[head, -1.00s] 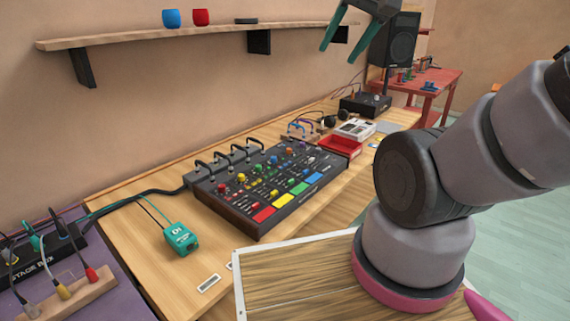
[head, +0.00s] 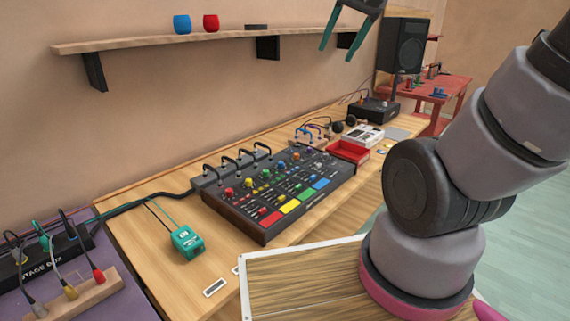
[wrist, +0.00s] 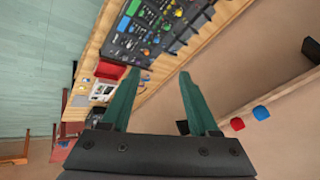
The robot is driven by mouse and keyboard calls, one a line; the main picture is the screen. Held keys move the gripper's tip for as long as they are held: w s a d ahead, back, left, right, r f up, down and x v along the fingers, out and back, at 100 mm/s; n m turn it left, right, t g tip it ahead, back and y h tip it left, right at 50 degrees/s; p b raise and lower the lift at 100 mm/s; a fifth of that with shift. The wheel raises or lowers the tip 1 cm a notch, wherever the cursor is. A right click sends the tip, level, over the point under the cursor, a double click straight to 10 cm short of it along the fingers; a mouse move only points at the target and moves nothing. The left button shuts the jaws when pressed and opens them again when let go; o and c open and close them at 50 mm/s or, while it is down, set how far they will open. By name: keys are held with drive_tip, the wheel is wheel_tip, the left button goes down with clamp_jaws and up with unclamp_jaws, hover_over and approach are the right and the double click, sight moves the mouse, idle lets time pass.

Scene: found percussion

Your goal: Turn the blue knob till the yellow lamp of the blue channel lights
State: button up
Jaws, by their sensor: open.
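The dark mixer (head: 262,238) lies on the wooden bench, with rows of coloured knobs and red, yellow, green and blue pads. The blue knob (head: 280,165) is in the back row of large knobs, between a green and an orange one. I cannot make out the blue channel's yellow lamp at this size. My gripper (head: 337,53) is open and empty, high above the bench beyond the mixer, near the shelf's right end. In the wrist view my gripper (wrist: 159,72) points past the mixer (wrist: 182,40), with nothing between its green fingers.
A red tray (head: 349,152) and a white device (head: 363,136) sit right of the mixer. A teal box (head: 187,243) is at its left. Cables run behind the mixer. A wall shelf (head: 130,44) holds a blue cup (head: 182,24) and a red cup (head: 211,23). A speaker (head: 402,46) stands behind.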

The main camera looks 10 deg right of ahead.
drive_tip(key=w+a+f+g, duration=0.1)
drive_tip(key=w+f, duration=0.1)
drive_tip(key=w, duration=0.5)
drive_tip(key=w+f+g, duration=0.1)
drive_tip(key=w+f, duration=0.1)
drive_tip(key=w, duration=0.5)
drive_tip(key=m+g+h, duration=0.2)
drive_tip(key=g, duration=0.2)
hover_over(281, 162)
wheel_tip(281, 162, down, 30)
wheel_tip(281, 162, down, 11)
drive_tip(key=shift+r, duration=0.1)
clamp_jaws()
